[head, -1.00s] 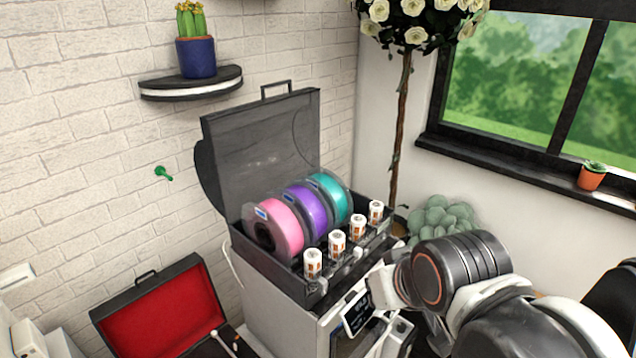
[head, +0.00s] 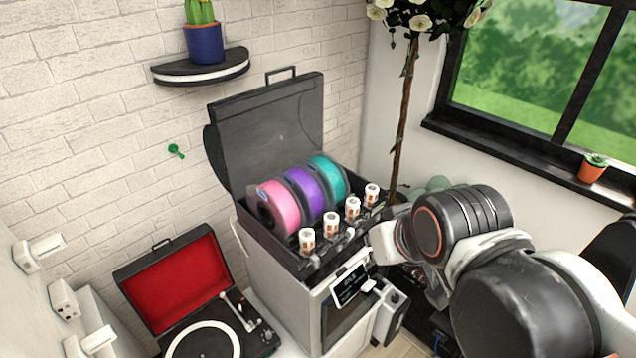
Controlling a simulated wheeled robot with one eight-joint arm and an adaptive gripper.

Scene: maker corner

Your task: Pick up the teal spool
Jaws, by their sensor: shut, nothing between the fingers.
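The teal spool (head: 329,179) stands upright in the open-lidded top bin of the printer (head: 291,298). It is the rearmost of three spools in a row. The purple spool (head: 304,194) stands directly in front of it and the pink spool (head: 278,208) in front of that. The lower part of the teal spool is hidden by the purple spool and the bin. My arm comes in from the lower right, with its links to the right of the printer. My gripper's fingers do not show.
The raised dark lid (head: 268,125) stands behind the spools. Several white canisters (head: 331,223) line the bin's right edge. A record player (head: 203,341) with a red-lined lid sits at lower left. A flowering tree (head: 404,110) rises behind the bin; a shelf (head: 200,73) hangs above.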

